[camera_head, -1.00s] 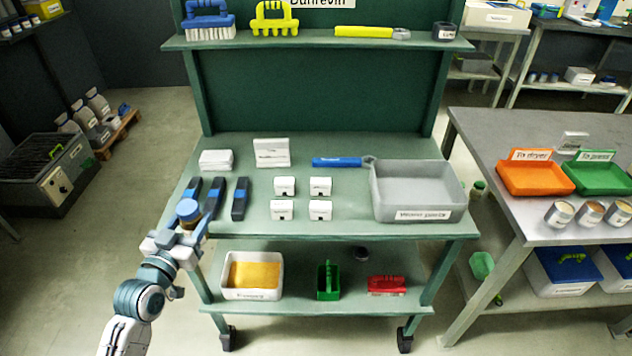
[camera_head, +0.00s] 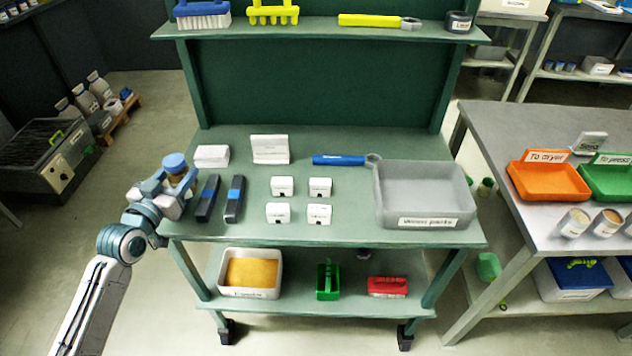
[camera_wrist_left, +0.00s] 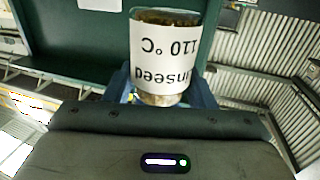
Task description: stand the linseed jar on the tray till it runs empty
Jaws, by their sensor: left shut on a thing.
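An orange tray (camera_head: 551,187) marked "To dryer" and a green tray (camera_head: 612,190) marked "To press" sit on the grey table at right. A grey tray (camera_head: 424,222) marked "Worm parts" is on the bench. My right gripper is not in view.
Two dark blue-striped tools (camera_head: 234,198) and several white blocks (camera_head: 282,186) lie on the bench (camera_head: 345,222). A blue-handled tool (camera_head: 338,160) lies behind them. Small labelled jars (camera_head: 574,222) stand at the front of the grey table (camera_head: 500,130).

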